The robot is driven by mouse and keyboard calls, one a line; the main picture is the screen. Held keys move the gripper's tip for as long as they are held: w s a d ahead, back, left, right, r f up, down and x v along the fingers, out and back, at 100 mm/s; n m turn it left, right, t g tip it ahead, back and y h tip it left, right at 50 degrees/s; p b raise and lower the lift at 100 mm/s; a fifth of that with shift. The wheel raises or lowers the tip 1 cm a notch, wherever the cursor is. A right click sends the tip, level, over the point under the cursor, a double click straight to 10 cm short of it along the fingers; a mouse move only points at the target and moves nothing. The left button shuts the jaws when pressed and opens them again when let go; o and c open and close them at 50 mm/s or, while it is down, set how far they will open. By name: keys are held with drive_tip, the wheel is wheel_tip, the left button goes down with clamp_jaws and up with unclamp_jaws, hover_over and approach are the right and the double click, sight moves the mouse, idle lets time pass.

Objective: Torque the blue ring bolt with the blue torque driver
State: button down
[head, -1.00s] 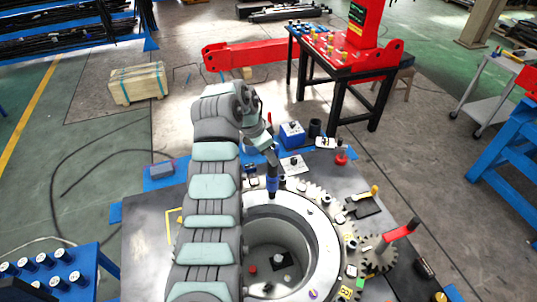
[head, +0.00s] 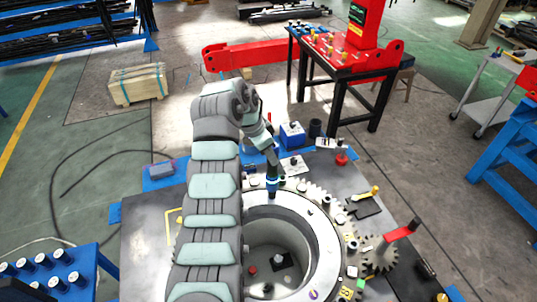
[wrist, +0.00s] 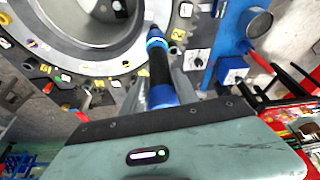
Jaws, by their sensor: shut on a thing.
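The blue torque driver (head: 272,186) stands nearly upright at the far rim of the large round ring (head: 322,235). In the wrist view the driver (wrist: 158,72) has a blue body, a black middle and a glowing cyan-green band near its tip. My gripper (wrist: 163,88) is shut on the driver's body, one finger on each side. The driver's tip is down at the ring's rim, among several small bolts and labelled parts. The blue ring bolt cannot be made out; the driver's tip hides the spot under it. I cannot tell exactly how the tip meets it.
A blue box (head: 292,134) and a dark cylinder (head: 315,128) stand behind the ring. A small gear with a red handle (head: 400,231) is at the right. A red-topped table (head: 345,55) stands farther back. The ring's centre is an open well.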

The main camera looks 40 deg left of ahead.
drive_tip(key=shift+r, duration=2.6)
